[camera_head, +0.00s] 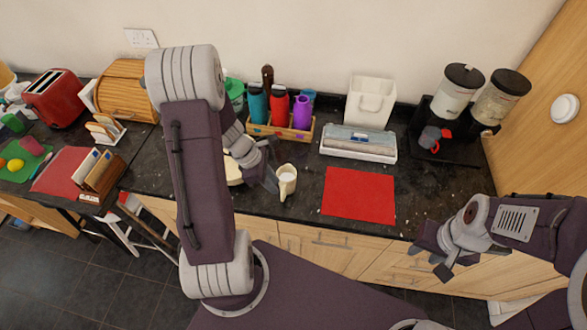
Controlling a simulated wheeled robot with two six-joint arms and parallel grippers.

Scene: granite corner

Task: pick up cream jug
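A cream jug (287,182) stands upright on the dark granite worktop, near its front edge and left of a red mat. My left gripper (268,181) is just left of the jug, pointing down towards the worktop. Its fingers are small and partly hidden, so I cannot tell how far apart they are or whether they touch the jug. My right gripper (433,260) is far to the right, in front of the worktop's front edge, and looks open and empty.
Behind the jug is a wooden caddy (262,132) with coloured bottles. The red mat (359,194) lies bare to the right. A white box-like dispenser (350,149), a white bin (370,100) and cereal dispensers (459,92) stand behind it. A pale round item (232,174) is partly behind my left arm.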

